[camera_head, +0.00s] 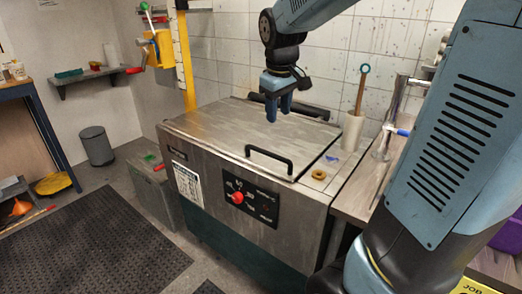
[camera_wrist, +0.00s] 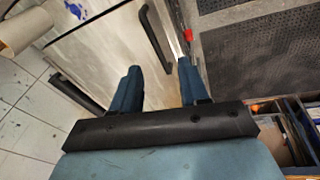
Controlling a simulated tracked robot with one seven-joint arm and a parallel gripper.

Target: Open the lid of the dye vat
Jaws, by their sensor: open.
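The dye vat (camera_head: 178,131) is a stainless steel box with a flat metal lid (camera_head: 225,124), which lies closed on top. A black bar handle (camera_head: 268,157) stands near the lid's front edge; it also shows in the wrist view (camera_wrist: 155,38). A second black bar (camera_head: 312,112) runs along the back of the lid. A control panel (camera_head: 252,200) with a red knob (camera_head: 238,198) is on the vat's front. My gripper (camera_head: 277,115) is open and empty, pointing down above the rear part of the lid. In the wrist view its two fingers (camera_wrist: 160,80) are apart, with the handle beyond them.
A ring of brass colour (camera_head: 319,174) lies right of the lid. A white cylinder (camera_head: 352,131) holding a wooden-handled tool stands behind it. A metal bench with a tap (camera_head: 388,140) adjoins on the right. A dark mat (camera_head: 95,245) covers open floor in front.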

